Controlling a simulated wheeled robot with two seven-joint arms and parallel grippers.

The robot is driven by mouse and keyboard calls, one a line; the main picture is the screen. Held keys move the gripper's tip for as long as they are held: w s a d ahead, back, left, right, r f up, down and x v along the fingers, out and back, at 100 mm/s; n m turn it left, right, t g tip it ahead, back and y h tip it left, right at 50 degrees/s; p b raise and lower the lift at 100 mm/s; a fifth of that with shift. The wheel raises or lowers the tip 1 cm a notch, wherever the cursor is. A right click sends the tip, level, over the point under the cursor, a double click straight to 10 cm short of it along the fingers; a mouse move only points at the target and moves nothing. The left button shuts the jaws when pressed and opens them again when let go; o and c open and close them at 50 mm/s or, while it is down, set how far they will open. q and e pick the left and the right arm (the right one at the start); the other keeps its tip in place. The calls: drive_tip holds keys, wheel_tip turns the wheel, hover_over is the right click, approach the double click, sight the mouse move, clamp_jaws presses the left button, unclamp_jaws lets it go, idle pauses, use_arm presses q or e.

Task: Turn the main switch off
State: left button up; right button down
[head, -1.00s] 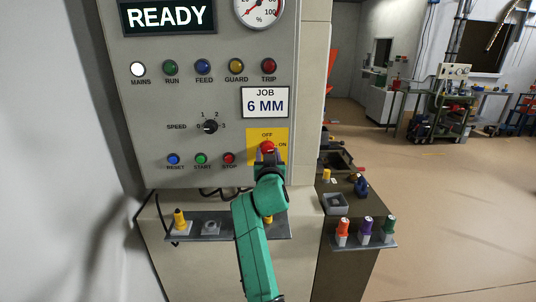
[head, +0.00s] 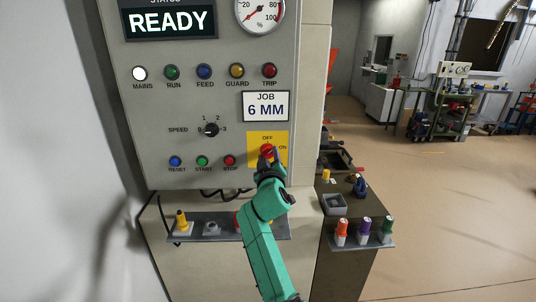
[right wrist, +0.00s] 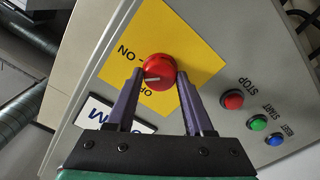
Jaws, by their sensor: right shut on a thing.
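The main switch is a red round knob (head: 267,150) on a yellow plate (head: 281,141) marked OFF at the top and ON at the right, low on the panel. In the right wrist view the knob (right wrist: 159,70) sits between my two purple fingers, with a short white mark on its face. Which label the mark points at is hard to tell. My right gripper (head: 268,157) is shut on the knob; it also shows in the right wrist view (right wrist: 160,76). My left gripper is out of view.
The panel display (head: 168,22) reads READY, and the MAINS lamp (head: 140,73) is white. The STOP button (head: 230,160) is close left of the knob. A shelf (head: 222,231) with knobs juts out below. Open floor lies at the right.

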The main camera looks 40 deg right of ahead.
drive_tip(key=n, duration=0.1)
drive_tip(key=n+p, duration=0.1)
drive_tip(key=n, duration=0.2)
drive_tip(key=shift+d+r+n+p, duration=0.15)
drive_tip(key=shift+r+n+p, duration=0.1)
drive_tip(key=shift+n+p, duration=0.1)
drive_tip(key=n+p, duration=0.1)
drive_tip(key=n, duration=0.3)
drive_tip(key=shift+r+p, duration=0.1)
drive_tip(key=shift+p, duration=0.25)
drive_tip(key=shift+c, duration=1.5)
unclamp_jaws()
drive_tip(key=shift+d, duration=0.1)
drive_tip(key=shift+w+d+f, duration=0.1)
drive_tip(key=shift+d+f, duration=0.1)
drive_tip(key=shift+f, duration=0.05)
drive_tip(key=shift+a+f, duration=0.1)
drive_tip(key=shift+a, duration=0.05)
drive_tip(key=b+v, duration=0.3)
drive_tip(key=v, duration=1.1)
drive_tip(key=shift+b, duration=0.4)
